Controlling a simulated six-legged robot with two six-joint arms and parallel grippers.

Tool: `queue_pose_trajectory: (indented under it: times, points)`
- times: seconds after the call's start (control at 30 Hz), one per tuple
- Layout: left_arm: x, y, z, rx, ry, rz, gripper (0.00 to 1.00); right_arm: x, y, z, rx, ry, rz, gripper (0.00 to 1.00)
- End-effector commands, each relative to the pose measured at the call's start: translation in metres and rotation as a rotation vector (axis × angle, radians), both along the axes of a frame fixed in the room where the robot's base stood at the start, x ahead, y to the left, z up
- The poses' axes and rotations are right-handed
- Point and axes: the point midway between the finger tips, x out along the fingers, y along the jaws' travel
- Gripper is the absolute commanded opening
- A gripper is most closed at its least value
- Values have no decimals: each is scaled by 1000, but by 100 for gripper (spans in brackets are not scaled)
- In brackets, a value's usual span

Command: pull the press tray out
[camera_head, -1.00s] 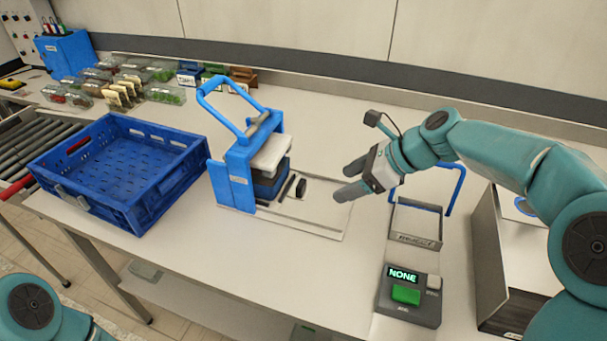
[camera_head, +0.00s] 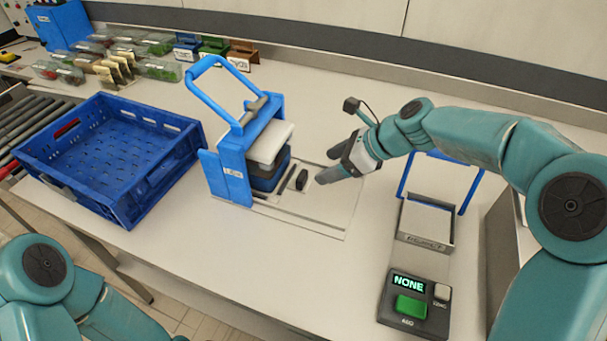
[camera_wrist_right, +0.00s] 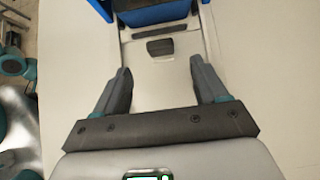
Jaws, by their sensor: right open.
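The blue press (camera_head: 236,172) stands mid-table with its lever handle raised. A white block and a dark block sit inside it. The press tray (camera_head: 285,195) lies low at its right side, with a small dark grip (camera_head: 302,180) standing at its outer end. In the right wrist view the tray (camera_wrist_right: 160,75) runs straight ahead between my fingers, its dark grip (camera_wrist_right: 160,47) beyond the fingertips. My right gripper (camera_head: 326,173) is open and empty, just right of the grip and apart from it; its fingers also show in the wrist view (camera_wrist_right: 160,78). My left gripper is out of view.
A blue crate (camera_head: 70,190) stands left of the press beside a roller conveyor (camera_head: 25,125). A label unit with a NONE display (camera_head: 412,305) and a grey bin (camera_head: 425,240) stand right. Packs and coloured holders line the back. The table before the press is clear.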

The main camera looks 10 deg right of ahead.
Motion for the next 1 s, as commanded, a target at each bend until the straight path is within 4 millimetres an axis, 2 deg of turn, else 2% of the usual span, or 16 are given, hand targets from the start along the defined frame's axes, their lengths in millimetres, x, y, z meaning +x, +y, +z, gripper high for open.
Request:
queue_pose_trajectory:
  times: [0.03,0.2,0.4,0.83,1.0]
  points:
    - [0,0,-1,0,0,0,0,4,8,-11,0,3,3,72]
    - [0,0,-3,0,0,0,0,21,31,-38,0,3,2,72]
    - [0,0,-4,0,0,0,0,35,49,-60,0,1,1,72]
    - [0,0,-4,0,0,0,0,42,55,-67,0,-1,-1,72]
    - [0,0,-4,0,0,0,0,41,54,-67,0,0,-1,17]
